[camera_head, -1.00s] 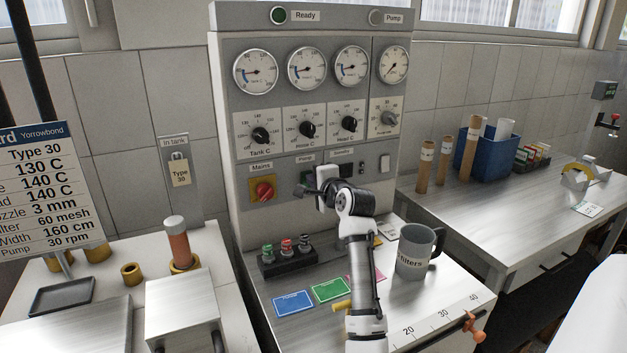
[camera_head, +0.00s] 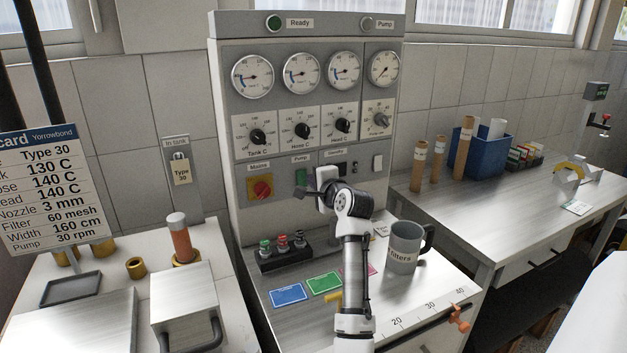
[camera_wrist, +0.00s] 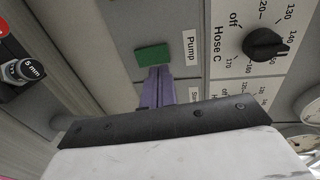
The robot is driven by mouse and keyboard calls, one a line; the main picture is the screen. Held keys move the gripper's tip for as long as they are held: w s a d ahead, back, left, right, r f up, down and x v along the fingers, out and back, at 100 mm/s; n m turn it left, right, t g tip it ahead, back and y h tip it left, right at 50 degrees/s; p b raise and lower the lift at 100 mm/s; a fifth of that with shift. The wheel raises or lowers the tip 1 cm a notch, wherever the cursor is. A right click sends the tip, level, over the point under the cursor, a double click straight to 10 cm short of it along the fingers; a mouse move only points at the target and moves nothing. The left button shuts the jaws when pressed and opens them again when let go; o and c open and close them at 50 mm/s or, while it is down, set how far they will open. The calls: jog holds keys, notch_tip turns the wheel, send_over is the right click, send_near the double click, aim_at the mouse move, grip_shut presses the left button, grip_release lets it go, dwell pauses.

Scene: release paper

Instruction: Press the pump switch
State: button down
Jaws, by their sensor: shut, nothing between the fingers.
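The pump switch (camera_head: 300,178) is a small green rectangle under the "Pump" label, low on the grey control panel. In the wrist view the green switch (camera_wrist: 152,55) shows just beyond my fingertips, with the "Pump" label to its right. My gripper (camera_head: 301,191) is shut and empty, pointing at the panel just below the switch. In the wrist view its closed fingers (camera_wrist: 156,72) end at or close to the switch's lower edge. I cannot tell whether they touch it.
The red and yellow Mains switch (camera_head: 260,187) is left of the pump switch. Below stands a black rack (camera_head: 270,262) with several nozzles. A grey "filters" mug (camera_head: 404,248) stands right of my arm. Coloured cards (camera_head: 288,295) lie on the bench. Knobs and gauges fill the upper panel.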

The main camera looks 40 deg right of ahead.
jog(key=r+b+v, duration=0.2)
jog(key=b+v, duration=0.1)
jog(key=v, duration=0.6)
jog(key=shift+r+b, duration=0.2)
jog(key=shift+b, duration=0.2)
jog(key=shift+s+a, duration=0.15)
jog(key=shift+s, duration=0.05)
